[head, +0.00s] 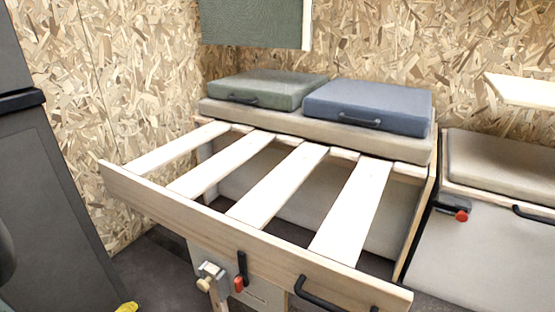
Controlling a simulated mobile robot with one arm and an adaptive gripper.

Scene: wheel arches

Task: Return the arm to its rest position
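My gripper is not in view, so I cannot see whether it is open or shut. A dark rounded shape cuts into the left edge of the head view, and I cannot tell what it is. The slatted bench frame (240,228) is pulled out in front of me, with several pale wooden slats across it.
A green case (266,86) and a blue case (368,104) lie on the beige cushion (300,124) behind the slats. A grey cabinet (45,190) stands at left. Another cushioned bench (500,165) is at right. A green panel (255,22) hangs above. Dark floor shows at lower left.

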